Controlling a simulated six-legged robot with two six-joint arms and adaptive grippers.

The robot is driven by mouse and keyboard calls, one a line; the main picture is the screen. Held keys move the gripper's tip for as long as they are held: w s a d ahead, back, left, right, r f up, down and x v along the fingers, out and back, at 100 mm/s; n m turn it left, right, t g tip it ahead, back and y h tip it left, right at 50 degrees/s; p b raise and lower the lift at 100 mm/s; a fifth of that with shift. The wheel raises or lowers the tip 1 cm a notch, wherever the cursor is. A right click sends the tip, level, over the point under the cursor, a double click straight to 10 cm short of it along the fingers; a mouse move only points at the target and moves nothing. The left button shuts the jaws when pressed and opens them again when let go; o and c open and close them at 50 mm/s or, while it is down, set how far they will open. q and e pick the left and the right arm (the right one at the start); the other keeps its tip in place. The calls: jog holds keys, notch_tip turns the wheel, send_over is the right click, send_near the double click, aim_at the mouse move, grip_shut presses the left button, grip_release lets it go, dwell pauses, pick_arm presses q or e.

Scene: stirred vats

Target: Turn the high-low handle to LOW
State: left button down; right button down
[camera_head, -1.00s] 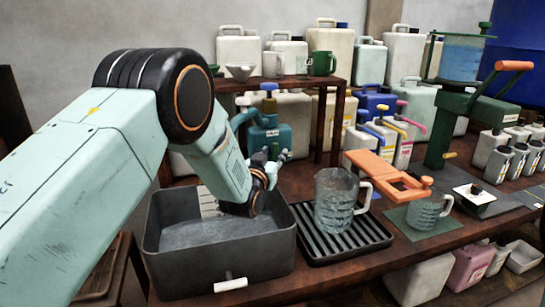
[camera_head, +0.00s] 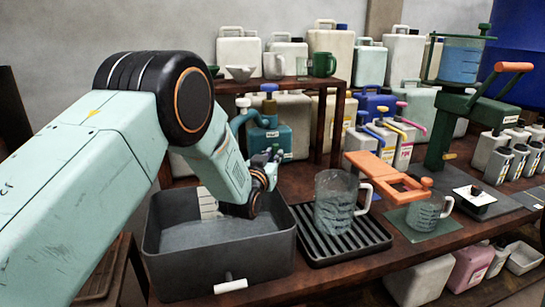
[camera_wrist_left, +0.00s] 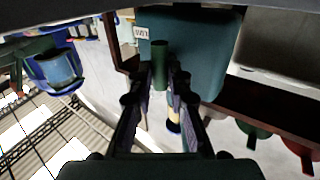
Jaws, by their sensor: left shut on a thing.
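The teal vessel (camera_head: 288,138) stands behind the grey basin in the head view, with a blue knob on top and a curved teal pipe on its left. My left gripper (camera_head: 273,157) is in front of it, above the back right of the basin. In the left wrist view, a short green cylindrical handle (camera_wrist_left: 160,62) stands between the fingertips of my left gripper (camera_wrist_left: 167,85), which is shut on it. The teal body (camera_wrist_left: 200,50) behind it has a small white label, too small to read. No LOW mark is readable. My right gripper is in no view.
The grey basin (camera_head: 220,266) holds liquid below my left arm. A glass jug (camera_head: 335,215) stands on a black ribbed tray (camera_head: 318,250) to the right. A wooden shelf (camera_head: 345,105) with cups rises behind the vessel.

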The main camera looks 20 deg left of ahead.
pick_arm(q)
jog(key=shift+r+m+g+p, duration=0.35)
jog(key=shift+m+g+p, duration=0.25)
jog(key=shift+p, duration=0.6)
jog(key=m+g+y+p, duration=0.1)
jog(key=m+p, duration=0.1)
jog(key=p, duration=0.2)
jog(key=m+g+y+p, duration=0.1)
jog(key=m+g+p, duration=0.1)
jog(key=p, duration=0.2)
jog(key=m+g+y+p, duration=0.1)
jog(key=m+g+p, duration=0.1)
jog(key=p, duration=0.2)
jog(key=shift+w+d+r+m, duration=0.25)
jog(key=shift+d+r+m, duration=0.05)
jog(key=shift+d+r, duration=0.1)
jog(key=shift+w+m+g+y+p, duration=0.1)
jog(key=shift+m+g+y+p, duration=0.35)
jog(key=shift+p, duration=0.75)
jog(key=shift+w+d+f+m+g+y+p, duration=0.1)
jog(key=shift+m+g+y+p, duration=0.25)
jog(key=shift+m+y, duration=0.2)
jog(key=shift+w+d+f+m+g+y+p, duration=0.1)
jog(key=shift+m+g+y+p, duration=0.15)
jog(key=shift+m+g+y, duration=0.2)
jog(key=shift+m+y, duration=0.25)
jog(key=shift+y, duration=0.1)
